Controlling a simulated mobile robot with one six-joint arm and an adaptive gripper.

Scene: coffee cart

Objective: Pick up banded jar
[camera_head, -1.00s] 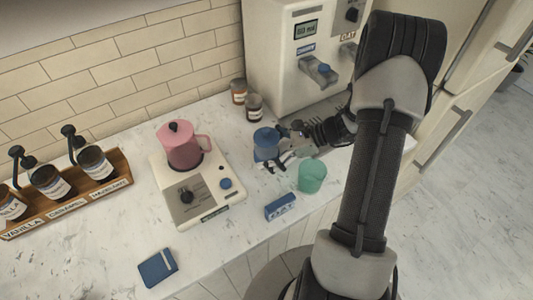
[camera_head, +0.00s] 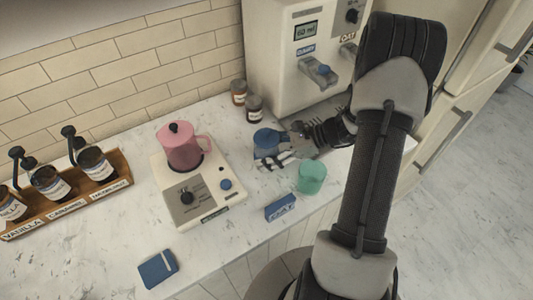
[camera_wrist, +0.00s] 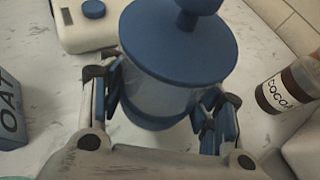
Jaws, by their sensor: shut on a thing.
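The banded jar, with a blue lid and knob, a clear body and a blue band at its bottom, is on the counter area in front of the dispenser in the head view (camera_head: 265,142). It fills the middle of the wrist view (camera_wrist: 178,45). My gripper (camera_head: 275,160) reaches it from the right and is shut on it, with one finger on each side of the clear body in the wrist view. The jar looks upright. I cannot tell whether its base touches the counter.
A green cup (camera_head: 312,177) and a blue OAT box (camera_head: 280,207) stand close in front. Two small jars (camera_head: 254,107) stand behind; one is labelled cocoa in the wrist view (camera_wrist: 288,85). A hot plate (camera_head: 215,205) with a pink pot (camera_head: 182,146) is left. The dispenser (camera_head: 285,80) is behind.

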